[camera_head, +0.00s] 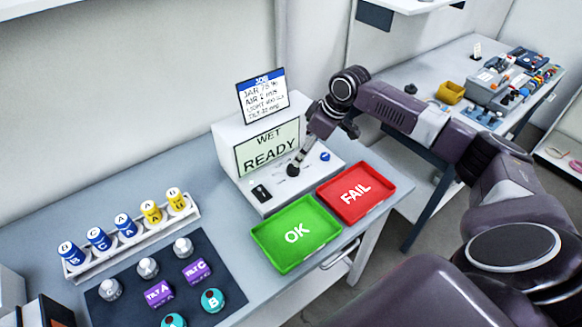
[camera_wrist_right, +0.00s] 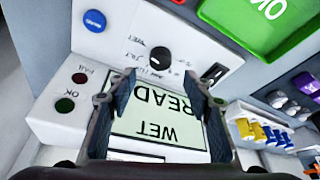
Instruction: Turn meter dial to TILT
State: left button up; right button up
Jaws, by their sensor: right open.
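The white meter (camera_head: 230,150) stands on the bench, and its screen (camera_head: 268,147) reads WET READY. Its black dial (camera_head: 293,170) sits on the sloped front panel below the screen. In the right wrist view the dial (camera_wrist_right: 160,57) lies just beyond the fingertips, roughly between their lines, with printed labels around it; its exact pointing is too small to tell. My right gripper (camera_wrist_right: 158,88) is open and empty, over the screen and apart from the dial. In the head view the right gripper (camera_head: 302,153) reaches down to the panel close to the dial. My left gripper is not in view.
A job card (camera_head: 262,95) stands on the meter. Green OK (camera_head: 268,233) and red FAIL (camera_head: 375,178) trays lie in front. A vial rack (camera_head: 75,276) and dark mat (camera_head: 215,262) are left.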

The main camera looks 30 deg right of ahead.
aim_at(294, 167)
jog(key=shift+w+f, duration=0.25)
jog(key=shift+f, duration=0.2)
jog(key=p+x, duration=0.2)
jog(key=x, duration=0.5)
jog(key=shift+s+a, duration=0.1)
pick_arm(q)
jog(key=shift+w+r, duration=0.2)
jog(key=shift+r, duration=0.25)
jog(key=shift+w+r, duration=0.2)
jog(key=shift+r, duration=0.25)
pick_arm(e)
jog(key=shift+r, duration=0.1)
jog(key=c, duration=1.2)
jog(key=shift+o, duration=0.2)
jog(key=shift+f+n+g+y+b, duration=0.1)
jog(key=shift+n+g+y+b, duration=0.15)
jog(key=shift+n+b, duration=0.65)
jog(key=shift+f+n+g+y+b, duration=0.15)
jog(key=shift+n+y+b, duration=0.2)
jog(key=shift+n+b, duration=0.55)
pick_arm(q)
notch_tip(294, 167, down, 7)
jog(key=b, duration=0.3)
pick_arm(e)
jog(key=shift+r+n+g+y, duration=0.1)
jog(key=shift+n+g+y, duration=0.15)
jog(key=shift+n, duration=0.8)
jog(key=shift+r+n+g+y, duration=0.15)
jog(key=shift+n+g, duration=0.2)
jog(key=shift+n, duration=0.7)
